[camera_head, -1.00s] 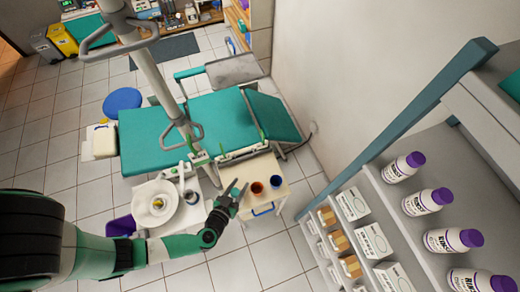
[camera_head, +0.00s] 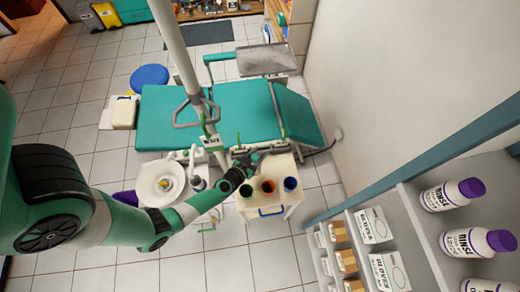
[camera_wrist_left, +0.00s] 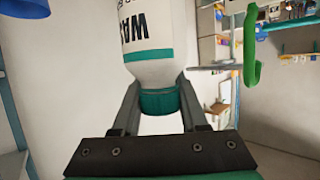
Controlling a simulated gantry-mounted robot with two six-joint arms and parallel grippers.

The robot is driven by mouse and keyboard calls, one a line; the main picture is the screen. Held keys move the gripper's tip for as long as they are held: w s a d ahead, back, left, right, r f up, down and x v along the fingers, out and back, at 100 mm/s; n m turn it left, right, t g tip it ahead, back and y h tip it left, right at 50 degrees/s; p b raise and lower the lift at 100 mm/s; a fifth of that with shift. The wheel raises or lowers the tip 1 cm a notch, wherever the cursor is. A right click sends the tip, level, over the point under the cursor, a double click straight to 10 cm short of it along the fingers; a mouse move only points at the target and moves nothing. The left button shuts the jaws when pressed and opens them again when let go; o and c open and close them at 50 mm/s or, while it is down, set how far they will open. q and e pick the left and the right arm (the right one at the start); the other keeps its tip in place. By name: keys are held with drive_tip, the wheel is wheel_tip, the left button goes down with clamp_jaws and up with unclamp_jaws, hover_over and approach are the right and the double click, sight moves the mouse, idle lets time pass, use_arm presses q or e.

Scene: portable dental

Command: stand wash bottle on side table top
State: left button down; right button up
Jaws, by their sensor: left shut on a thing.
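The wash bottle (camera_wrist_left: 155,68), white with dark lettering and a teal band, fills the upper middle of the left wrist view. My left gripper (camera_wrist_left: 158,100) is shut on it at its teal part. Its lettering appears upside down there. In the head view my left gripper (camera_head: 256,156) is over the back of the white side table (camera_head: 262,202), behind its cups. The bottle is hard to make out there, and whether it touches the table top is unclear. My right gripper is not in view.
A dark green cup (camera_head: 246,190), an orange cup (camera_head: 268,187) and a blue cup (camera_head: 290,184) line the table's front half. The teal dental chair (camera_head: 165,120) is behind. A white basin (camera_head: 150,190) is left, and shelves with bottles (camera_head: 455,195) stand right.

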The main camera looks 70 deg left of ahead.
use_arm(q)
drive_tip(key=f+b, duration=0.1)
drive_tip(key=a+f+b, duration=0.1)
drive_tip(key=f+b, duration=0.1)
drive_tip(key=w+f+b, duration=0.1)
drive_tip(key=f, duration=0.1)
drive_tip(key=shift+w+a+f, duration=0.1)
drive_tip(key=shift+a, duration=0.15)
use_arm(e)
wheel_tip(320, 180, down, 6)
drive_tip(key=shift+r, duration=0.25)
use_arm(q)
drive_tip(key=shift+c, duration=2.2)
unclamp_jaws()
